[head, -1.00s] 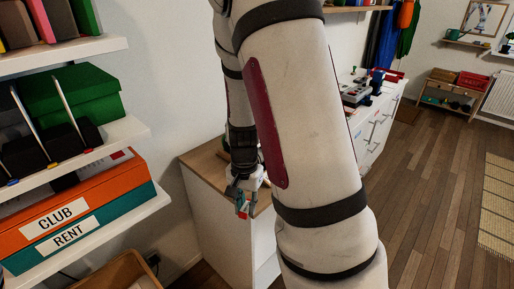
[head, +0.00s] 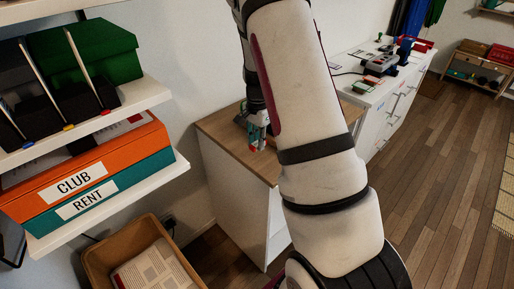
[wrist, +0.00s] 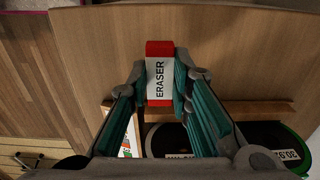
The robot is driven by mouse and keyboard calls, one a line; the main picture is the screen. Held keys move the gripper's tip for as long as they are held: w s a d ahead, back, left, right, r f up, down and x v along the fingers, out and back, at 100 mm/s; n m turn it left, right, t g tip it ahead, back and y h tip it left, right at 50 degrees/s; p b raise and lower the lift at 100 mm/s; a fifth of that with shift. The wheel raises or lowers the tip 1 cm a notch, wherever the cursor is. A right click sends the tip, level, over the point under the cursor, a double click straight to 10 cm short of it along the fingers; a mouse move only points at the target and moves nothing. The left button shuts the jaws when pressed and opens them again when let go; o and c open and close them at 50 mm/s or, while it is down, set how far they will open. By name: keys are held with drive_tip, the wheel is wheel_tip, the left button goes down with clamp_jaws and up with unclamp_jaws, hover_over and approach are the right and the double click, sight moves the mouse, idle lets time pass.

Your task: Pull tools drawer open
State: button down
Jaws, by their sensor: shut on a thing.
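My gripper (head: 258,138) is low over the wooden top of a white cabinet (head: 232,205) in the head view, largely behind my own arm. In the wrist view, my gripper (wrist: 160,85) is shut on a red and white eraser (wrist: 159,70) marked ERASER, held between its teal finger pads. A white drawer unit (head: 392,112) with bar handles stands at the right in the head view, well away from my gripper. Its drawers look shut, and no label is readable, so I cannot tell which is the tools drawer.
Wall shelves at left hold orange CLUB (head: 75,182) and teal RENT (head: 88,206) boxes and a green box (head: 88,50). A brown bin (head: 98,262) with papers stands below. A stapler-like grey item (head: 381,63) is on the drawer unit. Floor at right is clear.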

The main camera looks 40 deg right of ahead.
sight(257, 142)
drive_tip(key=shift+w, duration=0.25)
drive_tip(key=shift+f, duration=1.8)
drive_tip(key=shift+f, duration=0.1)
drive_tip(key=c, duration=1.5)
unclamp_jaws()
drive_tip(key=shift+o, duration=0.2)
